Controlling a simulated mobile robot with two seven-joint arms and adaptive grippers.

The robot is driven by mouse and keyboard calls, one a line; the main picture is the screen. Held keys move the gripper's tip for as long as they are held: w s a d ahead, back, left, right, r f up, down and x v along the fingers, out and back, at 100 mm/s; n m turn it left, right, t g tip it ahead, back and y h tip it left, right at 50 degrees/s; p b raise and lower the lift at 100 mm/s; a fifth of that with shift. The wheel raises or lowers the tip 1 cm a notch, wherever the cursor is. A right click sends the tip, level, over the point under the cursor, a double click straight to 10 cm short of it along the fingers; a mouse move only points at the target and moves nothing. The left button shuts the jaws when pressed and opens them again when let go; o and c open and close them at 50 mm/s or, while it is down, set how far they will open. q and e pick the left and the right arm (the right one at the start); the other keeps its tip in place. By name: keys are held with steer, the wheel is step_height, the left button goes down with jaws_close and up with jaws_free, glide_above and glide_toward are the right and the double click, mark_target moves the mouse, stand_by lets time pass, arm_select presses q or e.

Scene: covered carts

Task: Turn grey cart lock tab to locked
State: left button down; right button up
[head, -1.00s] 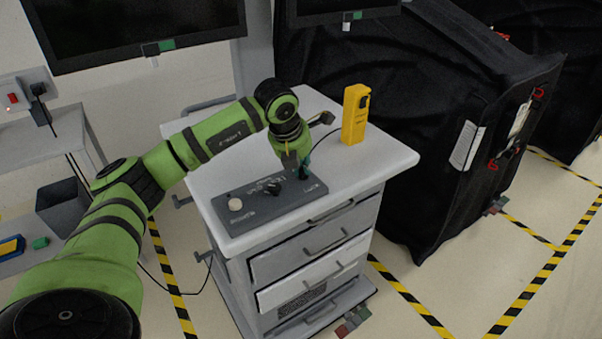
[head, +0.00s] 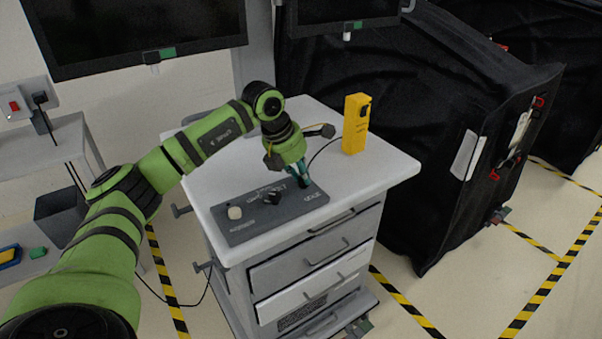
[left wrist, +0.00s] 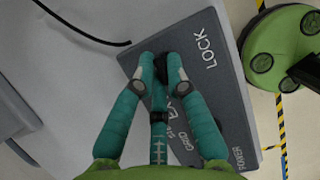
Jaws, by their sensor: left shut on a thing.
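A dark grey control panel (head: 238,229) lies on the light grey drawer cart (head: 385,170). It carries a white round knob (head: 235,213), a black knob (head: 272,198) and a LOCK label at its right end. My left gripper (head: 303,182) points down at that end. In the left wrist view its teal fingers (left wrist: 160,72) close around a small dark tab (left wrist: 174,66) beside the LOCK label on the panel (left wrist: 215,85). The fingers hide most of the tab, so its angle cannot be read. My right gripper is in neither view.
A yellow handheld device (head: 356,124) stands on the cart top behind the panel, with a black cable nearby. A black covered cart (head: 430,150) stands to the right. Two monitors (head: 150,30) hang above. Yellow-black tape (head: 545,285) marks the floor.

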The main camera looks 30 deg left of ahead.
arm_select(q)
steer(key=c, duration=1.2)
jaws_free()
steer(key=shift+c, duration=0.2)
steer(key=v, duration=1.2)
